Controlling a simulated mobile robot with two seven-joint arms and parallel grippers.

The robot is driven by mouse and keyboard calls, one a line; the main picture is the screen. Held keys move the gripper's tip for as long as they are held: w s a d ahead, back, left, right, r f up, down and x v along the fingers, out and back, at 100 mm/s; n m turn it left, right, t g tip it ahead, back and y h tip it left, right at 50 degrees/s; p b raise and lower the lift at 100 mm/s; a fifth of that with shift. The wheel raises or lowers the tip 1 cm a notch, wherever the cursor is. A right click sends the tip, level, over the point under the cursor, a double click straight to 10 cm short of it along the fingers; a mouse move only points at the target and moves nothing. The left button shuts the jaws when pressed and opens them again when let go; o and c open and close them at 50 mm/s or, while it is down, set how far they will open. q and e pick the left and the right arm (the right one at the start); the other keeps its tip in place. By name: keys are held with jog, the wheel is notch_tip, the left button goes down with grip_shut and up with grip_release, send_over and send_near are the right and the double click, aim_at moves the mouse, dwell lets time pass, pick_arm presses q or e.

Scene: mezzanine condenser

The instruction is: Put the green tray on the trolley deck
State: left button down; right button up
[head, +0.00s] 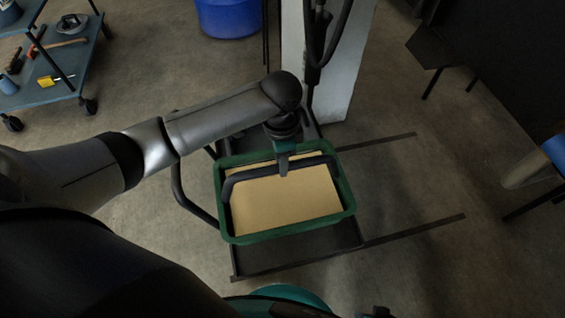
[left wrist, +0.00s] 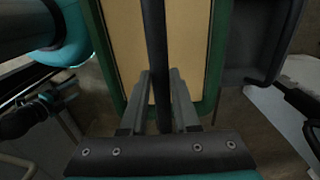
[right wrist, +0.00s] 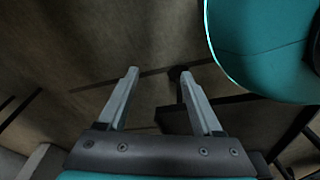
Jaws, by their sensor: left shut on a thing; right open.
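The green tray (head: 350,205) has a green rim, a dark bar handle (head: 240,174) across it and a flat tan board or floor inside. My left gripper (head: 283,170) is shut on this handle from above. The left wrist view shows the handle bar between its two fingers (left wrist: 160,95), with the tray's green rim (left wrist: 216,60) beyond. The tray is over a dark flat platform (head: 300,258); I cannot tell whether it touches it. My right gripper (right wrist: 158,75) is open and empty above the floor in the right wrist view.
A blue-grey wheeled trolley (head: 35,95) with tools on its deck stands at the upper left. Two dark bars (head: 415,229) extend right from under the tray. A pale upright post (head: 340,85) and a blue bin (head: 230,18) stand behind.

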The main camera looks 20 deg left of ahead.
pick_arm(q)
jog(key=shift+w+f+b, duration=0.2)
jog(key=shift+f+b, duration=0.3)
jog(key=shift+f, duration=0.5)
notch_tip(320, 180, down, 2)
jog(key=shift+b, duration=0.5)
jog(key=b, duration=0.2)
send_over(283, 200)
jog(key=shift+f, duration=2.05)
notch_tip(283, 200, down, 4)
jog(key=shift+f+b, duration=0.1)
jog(key=shift+b, duration=1.1)
jog(key=shift+f+b, duration=0.75)
jog(key=shift+f, duration=0.6)
jog(key=shift+f+b, duration=0.5)
jog(key=shift+f, duration=0.4)
pick_arm(e)
jog(key=w+a+r+t, duration=0.1)
jog(key=w+a+r, duration=0.1)
jog(key=r, duration=0.6)
jog(key=w+a+r+t, duration=0.1)
jog(key=w+a+r, duration=0.1)
jog(key=w+r, duration=0.3)
jog(key=shift+w+r+y, duration=0.3)
jog(key=shift+r, duration=1.8)
